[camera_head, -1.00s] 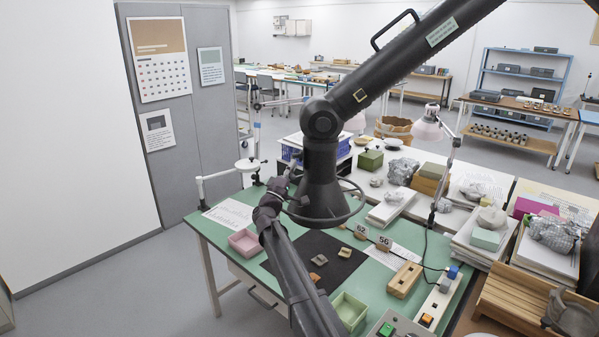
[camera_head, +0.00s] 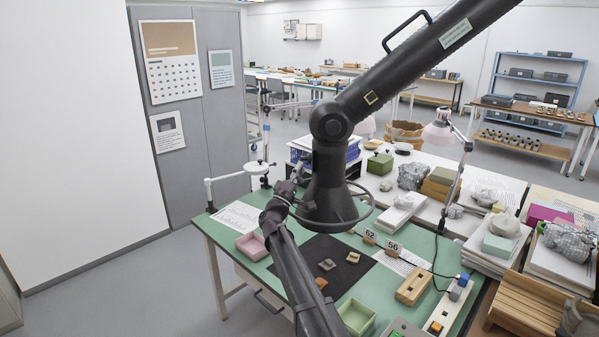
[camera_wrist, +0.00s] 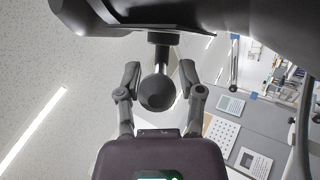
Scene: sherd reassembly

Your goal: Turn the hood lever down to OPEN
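The black fume hood (camera_head: 328,190) hangs from its thick jointed arm over the green bench. In the wrist view, the hood lever (camera_wrist: 158,92) is a dark round knob on a short metal stem, under the dark hood body at the top. My gripper (camera_wrist: 160,76) is open, with one finger on each side of the knob and a visible gap on both sides. In the head view my gripper (camera_head: 284,192) is at the left side of the hood. The lever cannot be made out clearly there, and no OPEN marking is readable.
The green bench (camera_head: 228,222) below holds a pink tray (camera_head: 252,246), a green tray (camera_head: 355,316), a black mat with sherds (camera_head: 322,262) and a wooden block (camera_head: 413,286). A white balance-like stand (camera_head: 237,176) is left of my gripper. Floor at left is clear.

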